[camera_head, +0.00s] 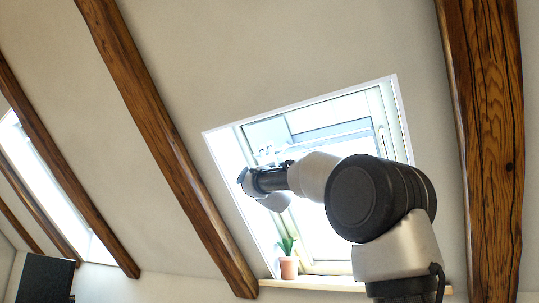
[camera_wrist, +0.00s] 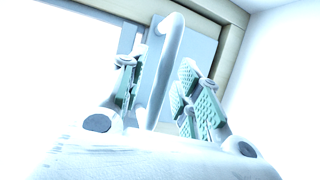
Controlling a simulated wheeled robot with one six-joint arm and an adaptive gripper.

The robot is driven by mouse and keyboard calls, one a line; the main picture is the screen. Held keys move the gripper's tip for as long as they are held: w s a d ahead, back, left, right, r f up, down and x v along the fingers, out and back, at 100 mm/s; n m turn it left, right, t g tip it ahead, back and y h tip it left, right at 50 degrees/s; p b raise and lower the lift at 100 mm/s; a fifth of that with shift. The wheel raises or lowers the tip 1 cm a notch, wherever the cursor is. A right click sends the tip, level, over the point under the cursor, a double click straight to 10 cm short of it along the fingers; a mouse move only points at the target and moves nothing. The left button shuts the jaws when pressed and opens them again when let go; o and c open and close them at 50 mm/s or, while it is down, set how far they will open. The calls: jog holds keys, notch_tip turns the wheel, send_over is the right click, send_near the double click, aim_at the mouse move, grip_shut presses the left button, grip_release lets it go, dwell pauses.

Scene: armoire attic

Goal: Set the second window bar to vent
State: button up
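A bright roof window (camera_head: 389,112) with a pale frame is set in the sloped wall, partly hidden behind my arm. My gripper (camera_head: 268,156) is in front of its upper left part, small and washed out in the head view. In the wrist view, my gripper (camera_wrist: 160,98) has its teal-padded fingers apart. A white window bar (camera_wrist: 169,62) runs up between them, tilted, with gaps visible on both sides. Its lower end is hidden behind the pale gripper body. I cannot tell the bar's setting.
A potted plant (camera_head: 289,266) stands on the wooden sill (camera_head: 325,283) below the window. Dark wooden beams (camera_head: 165,135) run down the slope on both sides. Another bright window (camera_head: 50,185) is at the far left. A dark object (camera_head: 45,279) stands at lower left.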

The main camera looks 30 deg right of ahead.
grip_shut()
jog(key=s+a, duration=0.2)
jog(key=a, duration=0.1)
jog(key=shift+s+a, duration=0.2)
grip_release()
